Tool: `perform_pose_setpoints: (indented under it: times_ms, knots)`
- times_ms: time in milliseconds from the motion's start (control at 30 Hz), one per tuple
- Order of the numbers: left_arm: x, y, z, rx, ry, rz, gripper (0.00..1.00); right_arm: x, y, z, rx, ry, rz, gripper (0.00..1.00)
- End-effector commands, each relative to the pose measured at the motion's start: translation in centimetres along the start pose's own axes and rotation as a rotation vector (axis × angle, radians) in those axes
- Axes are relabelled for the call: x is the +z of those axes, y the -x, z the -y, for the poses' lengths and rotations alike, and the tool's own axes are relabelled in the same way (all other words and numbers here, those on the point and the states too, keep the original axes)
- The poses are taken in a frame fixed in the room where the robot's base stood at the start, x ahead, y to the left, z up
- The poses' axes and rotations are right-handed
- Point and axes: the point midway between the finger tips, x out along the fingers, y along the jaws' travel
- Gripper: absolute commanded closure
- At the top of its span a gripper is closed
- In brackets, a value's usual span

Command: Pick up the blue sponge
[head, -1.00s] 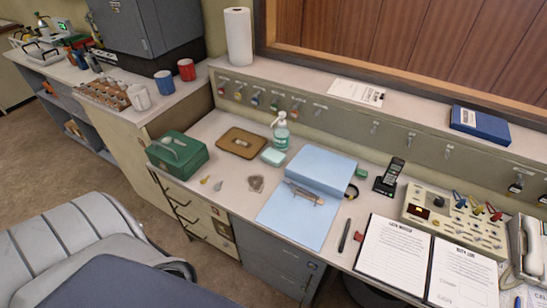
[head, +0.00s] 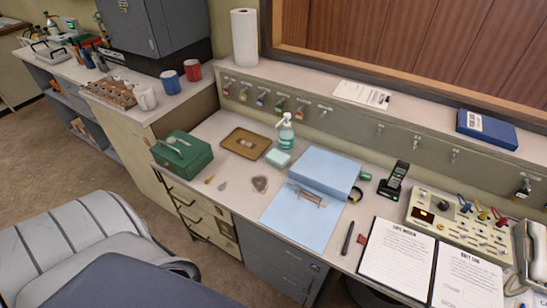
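A small pale blue-green block (head: 278,157), which looks like the sponge, lies flat on the desk. It sits just in front of a clear pump bottle (head: 286,134) with blue-green liquid. To its left is a brown tray (head: 232,147) with a small item on it. The top and front of the block are unobstructed. Neither of my grippers is in view.
A green metal box (head: 195,160) stands at the desk's left. A grey chair (head: 75,235) stands in front.

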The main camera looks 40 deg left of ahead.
Motion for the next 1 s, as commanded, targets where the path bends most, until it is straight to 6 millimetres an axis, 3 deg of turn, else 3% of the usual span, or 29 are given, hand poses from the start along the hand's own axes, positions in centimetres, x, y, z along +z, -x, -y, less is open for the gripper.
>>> perform_pose_setpoints:
  times_ms: [467, 500, 1000]
  knots:
    - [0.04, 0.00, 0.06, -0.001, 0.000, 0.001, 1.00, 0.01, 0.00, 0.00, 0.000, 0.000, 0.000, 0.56]
    - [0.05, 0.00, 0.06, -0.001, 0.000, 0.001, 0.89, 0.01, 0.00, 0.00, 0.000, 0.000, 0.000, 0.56]
    - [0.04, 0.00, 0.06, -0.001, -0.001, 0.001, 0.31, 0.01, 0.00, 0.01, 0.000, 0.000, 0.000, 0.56]
